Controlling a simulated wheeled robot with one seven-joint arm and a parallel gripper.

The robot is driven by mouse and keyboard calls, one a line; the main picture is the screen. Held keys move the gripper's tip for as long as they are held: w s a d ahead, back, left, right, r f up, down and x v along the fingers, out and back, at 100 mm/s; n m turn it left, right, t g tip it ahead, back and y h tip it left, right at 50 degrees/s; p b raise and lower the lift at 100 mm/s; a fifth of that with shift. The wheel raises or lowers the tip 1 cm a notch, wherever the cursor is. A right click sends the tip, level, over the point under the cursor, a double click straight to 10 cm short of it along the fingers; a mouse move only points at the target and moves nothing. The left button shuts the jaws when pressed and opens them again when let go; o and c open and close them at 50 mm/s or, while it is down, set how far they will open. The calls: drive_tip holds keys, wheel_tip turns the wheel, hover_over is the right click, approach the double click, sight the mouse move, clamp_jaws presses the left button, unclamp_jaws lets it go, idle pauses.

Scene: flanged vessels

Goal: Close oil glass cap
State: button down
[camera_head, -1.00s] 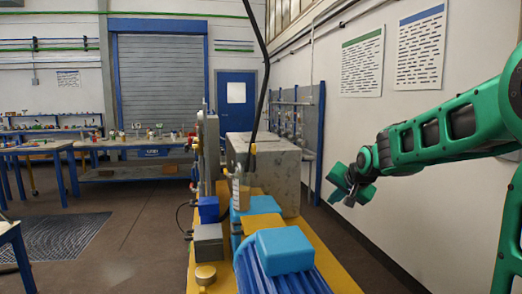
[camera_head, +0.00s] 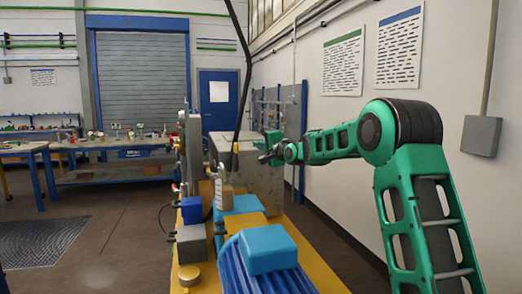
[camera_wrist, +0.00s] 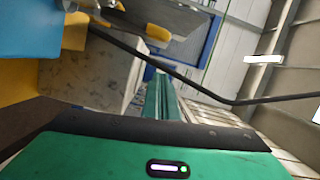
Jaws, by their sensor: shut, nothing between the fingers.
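A small clear oil glass (camera_head: 219,188), with what looks like a pale upper part, stands among the fittings on the left of the yellow-based machine in the head view. Its cap is too small to tell open from closed. My gripper (camera_head: 265,158) is up and to the right of the glass, in front of the grey block, apart from the glass and empty. In the wrist view my green gripper fingers (camera_wrist: 160,97) are together with nothing between them. I cannot make out the oil glass in the wrist view.
A grey stone-like block (camera_head: 252,185) stands behind the glass. A black pole (camera_head: 241,90) rises beside it. A blue motor (camera_head: 268,249) and yellow base (camera_head: 330,275) lie in front.

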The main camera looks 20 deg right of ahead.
sight(236, 157)
drive_tip(key=w+a, duration=0.4)
drive_tip(key=a, duration=0.1)
drive_tip(key=shift+f, duration=0.35)
drive_tip(key=shift+w+d, duration=0.1)
drive_tip(key=shift+d, duration=0.1)
